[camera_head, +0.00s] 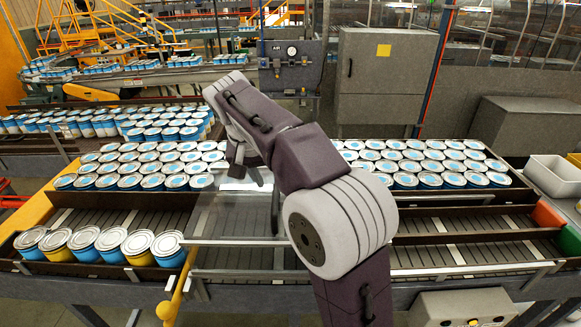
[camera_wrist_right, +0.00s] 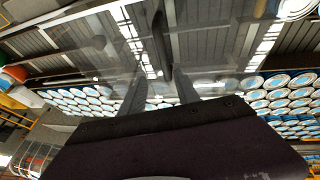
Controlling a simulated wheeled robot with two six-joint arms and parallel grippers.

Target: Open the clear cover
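The clear cover (camera_head: 232,218) is a see-through panel over the middle of the conveyor in the head view, with a pale rail along its front edge. It looks lowered over the rollers. A dark upright bar, perhaps its handle (camera_head: 275,212), stands near its right side, partly behind my right arm. My right gripper (camera_head: 244,178) is above the back part of the cover, fingers pointing down. In the right wrist view the gripper (camera_wrist_right: 160,80) has its fingers spread, with a dark bar (camera_wrist_right: 160,35) beyond and between them; contact cannot be told. My left gripper is not in view.
Rows of blue-and-white cans (camera_head: 140,160) fill the lane behind the cover. Several cans (camera_head: 97,243), some yellow, stand at the front left. The front lane at right (camera_head: 470,250) is empty. A white bin (camera_head: 553,176) sits at the far right. A yellow lever (camera_head: 176,290) stands at the front.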

